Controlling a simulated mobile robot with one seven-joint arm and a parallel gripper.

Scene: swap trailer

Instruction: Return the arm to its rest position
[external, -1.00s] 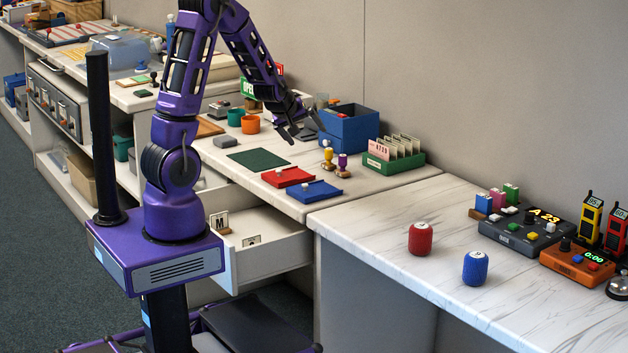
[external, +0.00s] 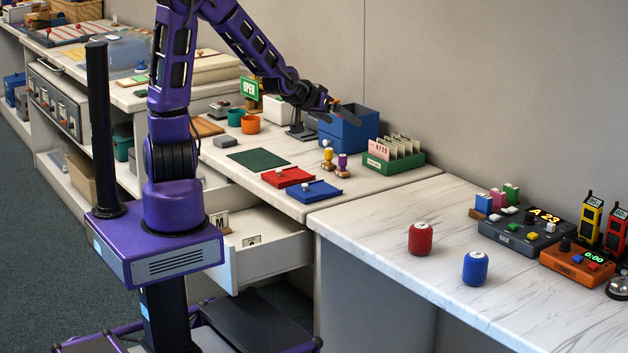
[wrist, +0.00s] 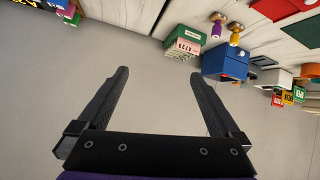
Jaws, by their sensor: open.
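My purple arm reaches over the counter in the external view. My gripper (external: 338,110) is in the air in front of or above the blue box (external: 348,132), near the back wall. In the wrist view my gripper (wrist: 160,88) has its two dark fingers spread wide with nothing between them. The wrist view looks toward the plain wall, with the counter objects upside down along the top. The blue box also shows there (wrist: 225,62), apart from the fingers.
A green card holder (external: 393,160), two stamps (external: 329,160), a red pad (external: 287,177) and a blue pad (external: 314,192) lie near the arm. A drawer (external: 270,262) stands open below. Red (external: 420,239) and blue (external: 475,268) canisters stand on the marble counter.

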